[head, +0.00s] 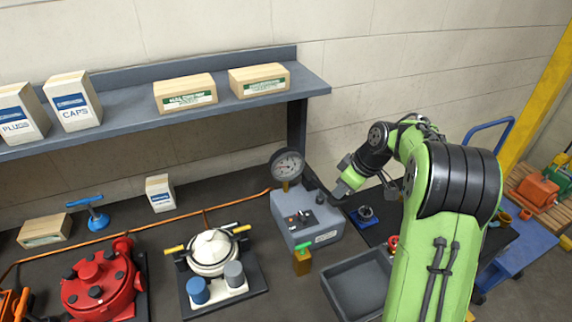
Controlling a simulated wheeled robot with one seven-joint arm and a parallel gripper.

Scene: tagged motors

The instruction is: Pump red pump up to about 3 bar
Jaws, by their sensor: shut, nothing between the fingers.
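The red pump (99,286) sits on the bench at the lower left, on a dark base plate. A grey box (318,228) with small controls on top stands at the middle of the bench. A round dial gauge (288,164) rises on a stem at its back left; its reading is too small to tell. A thin orange hose (139,232) runs along the bench between the gauge side and the left. A brass block with a green lever (302,260) stands in front of the box. My gripper (340,191) is shut and empty, above the right side of the grey box, apart from the pump.
A white pump (211,250) with yellow handles and blue and grey cylinders stands between the red pump and the box. An empty grey tray (342,296) is at the front right. A shelf (136,118) with cartons overhangs the back. A blue T-handle (97,214) stands at left.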

